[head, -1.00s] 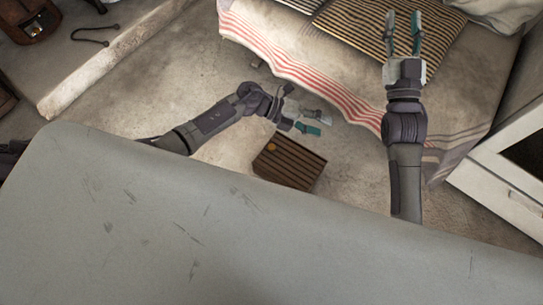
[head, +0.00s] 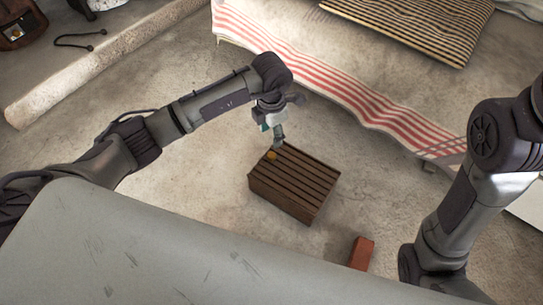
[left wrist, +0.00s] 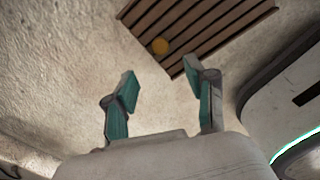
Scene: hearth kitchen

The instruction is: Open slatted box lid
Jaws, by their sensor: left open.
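The brown slatted box (head: 285,195) sits on the floor in the middle of the head view, its slatted lid (head: 302,178) shut. A round orange-yellow knob (head: 272,155) is at the lid's upper left corner. My left gripper (head: 278,136) is above the floor just beyond that corner, its fingers pointing down. In the left wrist view the open left gripper (left wrist: 160,92) has nothing between its fingers. There the lid (left wrist: 205,25) and knob (left wrist: 160,46) show beyond the fingertips. My right arm is at the right of the head view, but its gripper is out of view.
A reddish-brown block (head: 361,253) lies on the floor to the lower right of the box. A bed with a red-striped cloth (head: 330,78) stands behind. A pale ledge (head: 105,62) runs along the upper left.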

